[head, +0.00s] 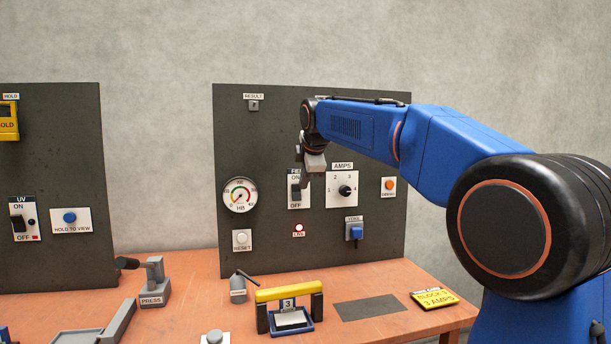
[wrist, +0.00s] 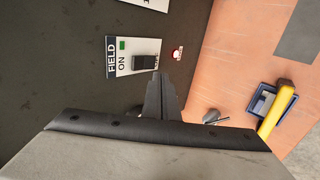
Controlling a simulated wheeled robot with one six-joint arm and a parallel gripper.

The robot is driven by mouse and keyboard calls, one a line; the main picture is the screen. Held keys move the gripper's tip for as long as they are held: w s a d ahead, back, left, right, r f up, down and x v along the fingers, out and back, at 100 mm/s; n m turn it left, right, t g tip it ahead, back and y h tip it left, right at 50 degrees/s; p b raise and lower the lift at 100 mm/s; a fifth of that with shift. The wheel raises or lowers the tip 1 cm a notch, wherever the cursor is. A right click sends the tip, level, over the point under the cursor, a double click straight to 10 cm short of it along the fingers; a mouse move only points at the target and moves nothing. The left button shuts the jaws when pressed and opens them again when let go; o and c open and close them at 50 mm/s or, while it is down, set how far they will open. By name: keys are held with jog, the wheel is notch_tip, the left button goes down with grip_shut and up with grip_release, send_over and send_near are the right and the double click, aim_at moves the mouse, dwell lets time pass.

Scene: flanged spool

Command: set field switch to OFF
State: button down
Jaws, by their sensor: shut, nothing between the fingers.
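The field switch (head: 295,192) is a black rocker on a white plate on the right dark panel, with ON above it and OFF below it. In the wrist view the rocker (wrist: 147,62) shows beside the ON label, with a small green mark near it. My gripper (head: 304,184) is shut and empty, just in front of the right side of the switch plate. In the wrist view the closed fingertips (wrist: 158,78) lie close to the OFF end and partly cover that label. I cannot tell whether they touch the rocker, or which way it is tipped.
The AMPS knob (head: 345,190) sits right of the switch and the round gauge (head: 240,195) left of it. A lit red lamp (head: 299,228) and a blue control (head: 355,231) are below. A yellow-handled block (head: 289,294) stands on the orange bench (head: 200,295).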

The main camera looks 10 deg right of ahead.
aim_at(297, 193)
jog(key=shift+w+r+x, duration=0.25)
jog(key=shift+x, duration=1.1)
jog(key=shift+w+r+x, duration=0.2)
jog(key=shift+w+x, duration=0.05)
jog(key=shift+x, duration=1.1)
jog(key=shift+w+r+x, duration=0.2)
jog(key=shift+r+x, duration=0.05)
jog(key=shift+x, duration=1.15)
jog(key=shift+w+f, duration=0.15)
jog(key=shift+f, duration=0.1)
jog(key=shift+r, duration=0.1)
jog(key=shift+r, duration=0.9)
